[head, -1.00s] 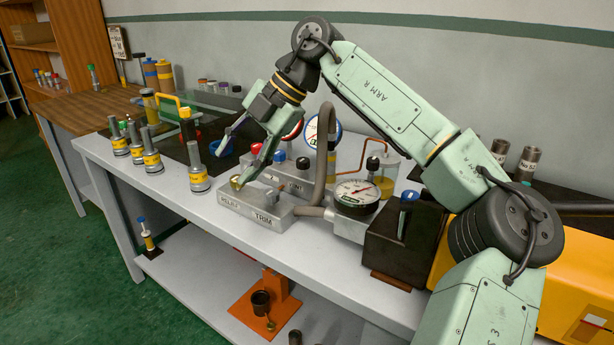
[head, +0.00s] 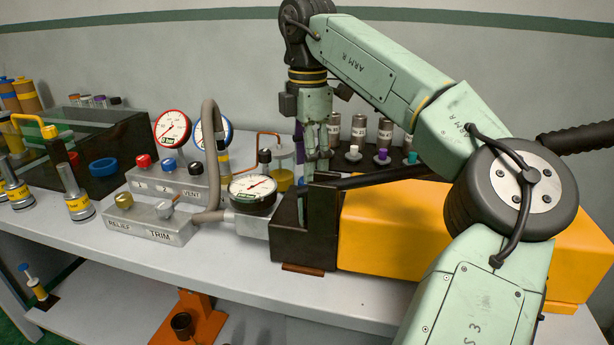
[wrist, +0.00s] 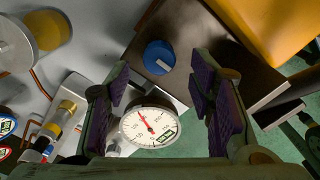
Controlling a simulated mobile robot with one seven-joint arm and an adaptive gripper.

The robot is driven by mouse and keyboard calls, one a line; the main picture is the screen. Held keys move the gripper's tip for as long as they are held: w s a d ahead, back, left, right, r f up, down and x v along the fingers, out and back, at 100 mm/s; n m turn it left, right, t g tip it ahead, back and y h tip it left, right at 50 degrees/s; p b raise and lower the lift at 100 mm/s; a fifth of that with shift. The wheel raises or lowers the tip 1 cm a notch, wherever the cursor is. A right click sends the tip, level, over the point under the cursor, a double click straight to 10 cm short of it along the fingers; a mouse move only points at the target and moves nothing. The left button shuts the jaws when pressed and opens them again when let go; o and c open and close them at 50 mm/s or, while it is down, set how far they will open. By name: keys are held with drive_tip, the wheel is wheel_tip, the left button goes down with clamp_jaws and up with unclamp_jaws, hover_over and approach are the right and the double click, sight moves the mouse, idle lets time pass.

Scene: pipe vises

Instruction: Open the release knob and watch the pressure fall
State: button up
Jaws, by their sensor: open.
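A blue round knob (wrist: 160,57) with a white mark sits on top of a dark block in the wrist view, beyond and between my open fingers. It appears to be the release knob; no label on it is readable. In the head view my gripper covers it. My gripper (head: 318,160) points down over the dark block (head: 292,240); its purple-padded fingers (wrist: 162,100) are apart and empty. The white-faced pressure gauge (head: 252,188) lies beside the block, its red needle off to one side. It also shows in the wrist view (wrist: 151,127); I cannot read its value.
A grey RELIEF and TRIM block (head: 145,222) stands left of the gauge, with a VENT manifold (head: 172,186) behind. A yellow body (head: 400,225) lies right of the dark block. The bench front (head: 190,265) is clear.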

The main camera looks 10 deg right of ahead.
drive_tip(key=shift+f, duration=1.6)
drive_tip(key=c, duration=1.2)
drive_tip(key=shift+o, duration=0.2)
